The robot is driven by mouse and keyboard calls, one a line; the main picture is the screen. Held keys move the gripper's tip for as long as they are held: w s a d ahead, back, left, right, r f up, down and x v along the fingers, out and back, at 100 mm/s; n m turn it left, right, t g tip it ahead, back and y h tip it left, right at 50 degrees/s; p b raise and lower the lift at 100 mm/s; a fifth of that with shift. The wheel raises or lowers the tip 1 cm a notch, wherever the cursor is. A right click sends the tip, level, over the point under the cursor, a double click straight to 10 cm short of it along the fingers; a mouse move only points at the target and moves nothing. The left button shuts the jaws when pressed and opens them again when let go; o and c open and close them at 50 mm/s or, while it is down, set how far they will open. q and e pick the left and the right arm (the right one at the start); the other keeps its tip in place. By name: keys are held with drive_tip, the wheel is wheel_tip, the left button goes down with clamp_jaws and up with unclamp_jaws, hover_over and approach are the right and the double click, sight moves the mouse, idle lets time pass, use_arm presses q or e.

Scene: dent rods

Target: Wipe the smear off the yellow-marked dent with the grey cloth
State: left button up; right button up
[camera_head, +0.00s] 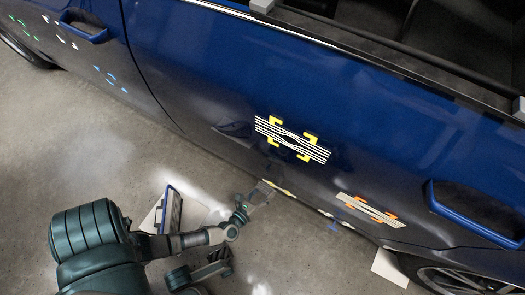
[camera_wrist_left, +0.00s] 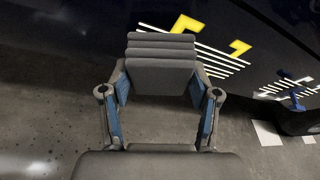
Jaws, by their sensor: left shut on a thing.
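The yellow-marked dent (camera_head: 291,139) is on the blue car door, inside yellow corner marks with a patch of white stripes that bend in the middle. The marks and stripes show partly behind the cloth in the left wrist view (camera_wrist_left: 239,48). I cannot make out a separate smear. The grey cloth (camera_wrist_left: 160,75) is a folded block between the fingers of my left gripper (camera_wrist_left: 158,92), which is shut on it. In the head view my left gripper (camera_head: 245,207) is below and left of the dent, apart from the door marks. My right gripper is not in view.
An orange-marked striped patch (camera_head: 369,209) is lower right on the door, near a blue handle (camera_head: 475,215). Green, white and blue marks are on the panel at upper left. A white sheet (camera_head: 390,268) lies by the wheel. Concrete floor (camera_head: 100,150) is open at left.

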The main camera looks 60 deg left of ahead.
use_arm(q)
drive_tip(key=shift+w+a, duration=0.4)
drive_tip(key=shift+d, duration=0.1)
drive_tip(key=shift+w+d+b, duration=0.3)
drive_tip(key=shift+w+d, duration=0.15)
drive_tip(key=shift+d, duration=0.35)
drive_tip(key=shift+w+d, duration=2.15)
drive_tip(key=shift+d, duration=1.05)
drive_tip(key=shift+s+a+r, duration=0.1)
drive_tip(key=shift+s+a, duration=0.45)
drive_tip(key=shift+a, duration=0.4)
drive_tip(key=shift+s+a, duration=0.55)
drive_tip(key=shift+a, duration=0.45)
drive_tip(key=shift+s+a+r, duration=0.1)
drive_tip(key=shift+s+a, duration=0.45)
drive_tip(key=shift+a, duration=0.4)
drive_tip(key=shift+s+a, duration=0.45)
drive_tip(key=shift+a, duration=0.2)
drive_tip(key=shift+s+a, duration=0.45)
drive_tip(key=shift+a, duration=0.15)
